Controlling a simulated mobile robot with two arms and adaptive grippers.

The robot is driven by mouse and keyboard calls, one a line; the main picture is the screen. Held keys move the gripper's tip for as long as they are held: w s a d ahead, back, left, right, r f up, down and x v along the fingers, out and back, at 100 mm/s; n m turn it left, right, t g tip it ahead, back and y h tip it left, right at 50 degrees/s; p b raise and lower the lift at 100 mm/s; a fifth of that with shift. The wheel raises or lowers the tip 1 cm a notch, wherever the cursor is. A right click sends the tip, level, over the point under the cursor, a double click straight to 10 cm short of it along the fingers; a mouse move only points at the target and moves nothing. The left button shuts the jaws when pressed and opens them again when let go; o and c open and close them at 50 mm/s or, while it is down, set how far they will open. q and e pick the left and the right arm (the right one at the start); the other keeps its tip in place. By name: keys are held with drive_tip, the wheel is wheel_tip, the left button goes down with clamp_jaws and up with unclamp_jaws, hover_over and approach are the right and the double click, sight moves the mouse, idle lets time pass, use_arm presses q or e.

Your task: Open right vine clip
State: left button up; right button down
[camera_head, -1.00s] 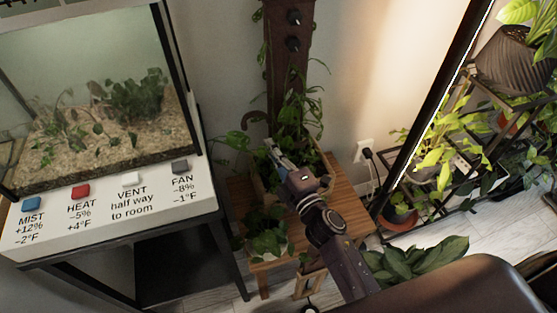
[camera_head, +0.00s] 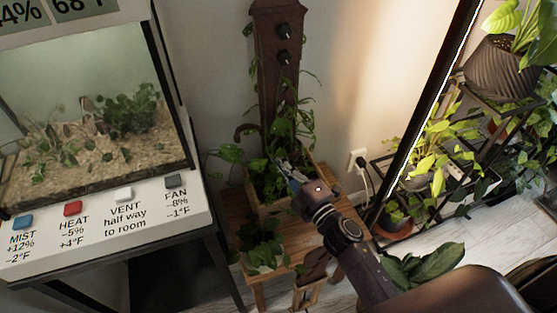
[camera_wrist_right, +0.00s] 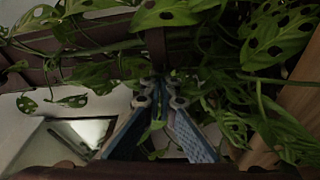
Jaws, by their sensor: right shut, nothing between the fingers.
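My right gripper (camera_head: 283,167) reaches in from the lower right, among the leaves at the foot of a dark wooden post (camera_head: 279,80). In the right wrist view its two blue-padded fingers (camera_wrist_right: 160,88) come together at the tips, shut with nothing held. A climbing vine (camera_head: 290,125) with holed leaves covers the lower post and also hangs around the fingers in the wrist view (camera_wrist_right: 165,18). I cannot pick out the right vine clip for sure among the leaves. My left gripper is out of view.
The vine grows from a wooden planter (camera_head: 258,204) on a small wooden stand (camera_head: 234,205). A terrarium (camera_head: 92,110) with labelled buttons stands left. A wall outlet (camera_head: 357,160) and a black plant shelf (camera_head: 480,92) are on the right. Two dark knobs (camera_head: 284,32) sit high on the post.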

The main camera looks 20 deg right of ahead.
drive_tip(key=shift+d, duration=0.1)
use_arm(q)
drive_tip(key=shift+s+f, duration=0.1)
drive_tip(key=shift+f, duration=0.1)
use_arm(e)
drive_tip(key=shift+s+y, duration=0.1)
drive_tip(key=shift+y, duration=0.2)
